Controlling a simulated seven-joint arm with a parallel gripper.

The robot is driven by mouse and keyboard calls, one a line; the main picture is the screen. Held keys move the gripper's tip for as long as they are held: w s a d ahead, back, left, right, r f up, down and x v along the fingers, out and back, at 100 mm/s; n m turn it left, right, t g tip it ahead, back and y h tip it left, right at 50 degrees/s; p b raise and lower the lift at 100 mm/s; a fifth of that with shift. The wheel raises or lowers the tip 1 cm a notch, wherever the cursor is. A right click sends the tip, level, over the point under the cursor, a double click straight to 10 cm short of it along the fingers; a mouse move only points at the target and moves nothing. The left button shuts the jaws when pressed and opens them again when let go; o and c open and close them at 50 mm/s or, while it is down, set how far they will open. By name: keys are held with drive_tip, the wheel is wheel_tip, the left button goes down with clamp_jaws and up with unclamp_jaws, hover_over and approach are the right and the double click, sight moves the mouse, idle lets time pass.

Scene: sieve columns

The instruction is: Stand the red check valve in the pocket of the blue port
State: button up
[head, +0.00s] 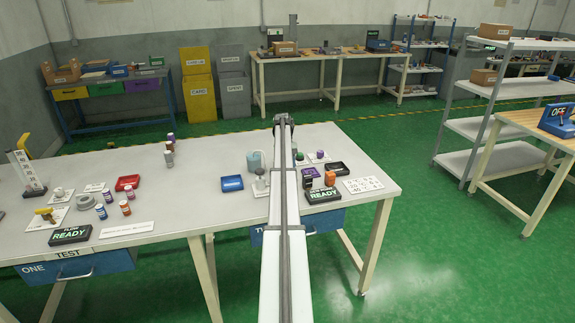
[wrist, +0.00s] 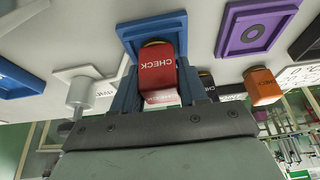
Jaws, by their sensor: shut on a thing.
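The red check valve (wrist: 157,68), lettered CHECK, is in the middle of the wrist view. My gripper (wrist: 157,84) is shut on it, with a blue finger on each side. A yellowish band shows at that end. I cannot tell whether the end is in the pocket, because the valve covers it. In the head view my arm hides the blue port, the valve and the gripper.
A purple port (wrist: 275,18) and an orange valve (wrist: 263,88) stand to the right in the wrist view. A white fixture (wrist: 82,88) stands close on the left.

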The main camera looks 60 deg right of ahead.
drive_tip(key=o, duration=1.1)
drive_tip(key=shift+f, duration=0.1)
drive_tip(key=shift+w+d+r, duration=0.15)
drive_tip(key=shift+w+r, duration=0.05)
drive_tip(key=shift+r, duration=0.4)
drive_tip(key=r, duration=0.1)
drive_tip(key=w+d+r, duration=0.2)
drive_tip(key=shift+r, duration=0.4)
drive_tip(key=w+d, duration=0.7)
drive_tip(key=shift+w+d, duration=0.2)
drive_tip(key=shift+d, duration=0.05)
